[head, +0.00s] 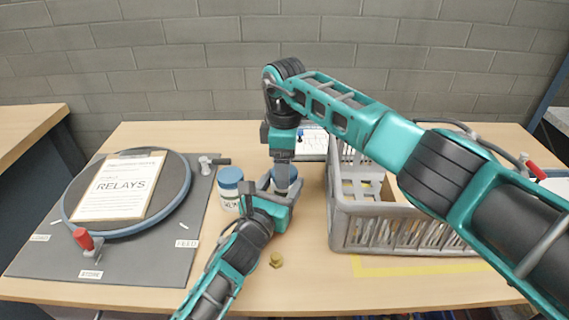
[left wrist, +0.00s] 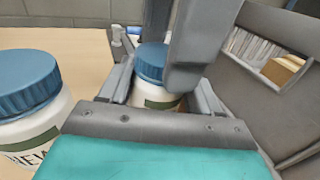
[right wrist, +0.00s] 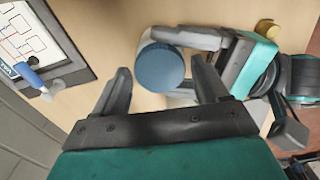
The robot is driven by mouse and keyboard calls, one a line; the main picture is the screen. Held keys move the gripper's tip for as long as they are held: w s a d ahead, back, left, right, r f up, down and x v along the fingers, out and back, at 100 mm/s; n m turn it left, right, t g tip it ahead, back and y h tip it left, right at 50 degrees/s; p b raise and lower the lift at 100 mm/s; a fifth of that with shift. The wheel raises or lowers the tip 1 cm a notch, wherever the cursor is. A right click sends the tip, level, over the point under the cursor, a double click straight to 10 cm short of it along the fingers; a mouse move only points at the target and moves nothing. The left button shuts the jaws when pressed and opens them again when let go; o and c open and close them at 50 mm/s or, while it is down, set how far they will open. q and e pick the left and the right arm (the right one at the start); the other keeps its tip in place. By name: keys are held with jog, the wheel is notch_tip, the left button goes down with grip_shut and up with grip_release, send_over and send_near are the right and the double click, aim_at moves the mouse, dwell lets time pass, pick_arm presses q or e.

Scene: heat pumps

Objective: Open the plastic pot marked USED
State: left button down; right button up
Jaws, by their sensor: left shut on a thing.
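A white pot with a blue lid (head: 287,172) stands on the table beside the grey crate; its label is mostly hidden. My left gripper (head: 274,196) is shut on this pot's body, which also shows between its fingers in the left wrist view (left wrist: 158,100). My right gripper (head: 284,165) points down over the lid. In the right wrist view its fingers (right wrist: 163,82) are spread apart, with the round blue lid (right wrist: 160,67) beyond and between the tips. A second blue-lidded pot (head: 230,186), marked NEW in the left wrist view (left wrist: 30,105), stands to the left.
A grey crate (head: 345,225) stands close on the right. A round plate with a RELAYS clipboard (head: 123,188) lies on a dark mat at left. A small brass fitting (head: 276,260) lies in front. A white board (head: 313,142) is behind. The front middle table is mostly clear.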

jog(key=shift+o, duration=0.8)
notch_tip(320, 180, up, 4)
jog(key=shift+r, duration=0.2)
jog(key=shift+c, duration=0.2)
notch_tip(320, 180, up, 2)
jog(key=shift+r+m, duration=0.1)
jog(key=shift+m, duration=0.8)
jog(key=shift+c, duration=0.2)
jog(key=shift+r+m, duration=0.5)
jog(key=shift+m, duration=0.1)
jog(key=shift+f, duration=3.85)
jog(key=c, duration=1.1)
jog(key=shift+n, duration=1.6)
